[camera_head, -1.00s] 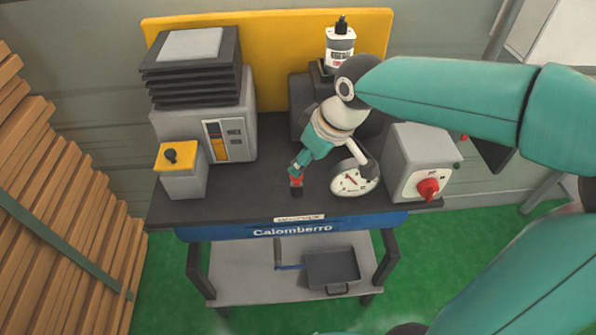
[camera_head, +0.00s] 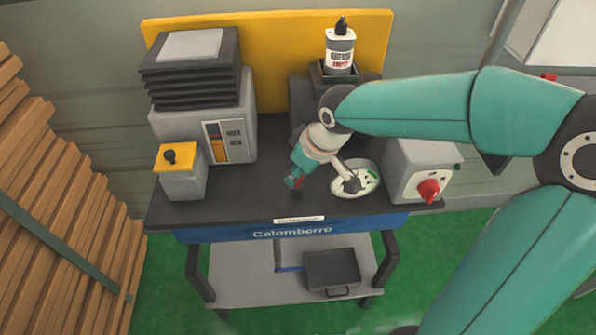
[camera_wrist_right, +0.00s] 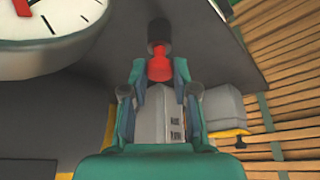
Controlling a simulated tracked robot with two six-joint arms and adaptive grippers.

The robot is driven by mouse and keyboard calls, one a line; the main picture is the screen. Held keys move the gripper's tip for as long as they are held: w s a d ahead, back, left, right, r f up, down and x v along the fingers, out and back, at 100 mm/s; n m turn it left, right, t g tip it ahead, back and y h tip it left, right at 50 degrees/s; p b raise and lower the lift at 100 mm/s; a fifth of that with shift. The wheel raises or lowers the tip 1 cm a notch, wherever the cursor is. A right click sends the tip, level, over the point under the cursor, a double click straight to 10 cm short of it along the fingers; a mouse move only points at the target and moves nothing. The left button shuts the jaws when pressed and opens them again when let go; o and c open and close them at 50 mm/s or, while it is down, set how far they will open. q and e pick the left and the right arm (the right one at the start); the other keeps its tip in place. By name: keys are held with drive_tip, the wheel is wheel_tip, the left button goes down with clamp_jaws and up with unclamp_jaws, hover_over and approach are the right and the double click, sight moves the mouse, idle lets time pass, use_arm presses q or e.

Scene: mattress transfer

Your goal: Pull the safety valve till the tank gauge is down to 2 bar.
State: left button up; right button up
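My right gripper (camera_head: 295,179) reaches down to the bench from the right. In the right wrist view its fingertips (camera_wrist_right: 160,72) flank the red part (camera_wrist_right: 159,68) of a small valve-like piece and look closed on it. A black cylinder (camera_wrist_right: 160,33) shows beyond the red part. In the head view the black part (camera_head: 297,192) is low by the bench's front. The round white gauge (camera_head: 345,189) lies to the right, partly covered by my wrist. The gauge also shows cut off in the right wrist view (camera_wrist_right: 75,35); its reading is not legible. My left gripper is out of view.
The dark bench (camera_head: 235,205) carries a grey box with a red knob (camera_head: 428,190), a yellow-topped box (camera_head: 180,180) and a larger grey machine (camera_head: 240,130). A white bottle (camera_head: 340,50) stands behind. Stacked planks (camera_head: 60,220) are at left.

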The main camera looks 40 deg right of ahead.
clamp_jaws()
drive_tip(key=shift+r+p, duration=0.4)
drive_tip(key=shift+r, duration=0.45)
drive_tip(key=o, duration=0.8)
unclamp_jaws()
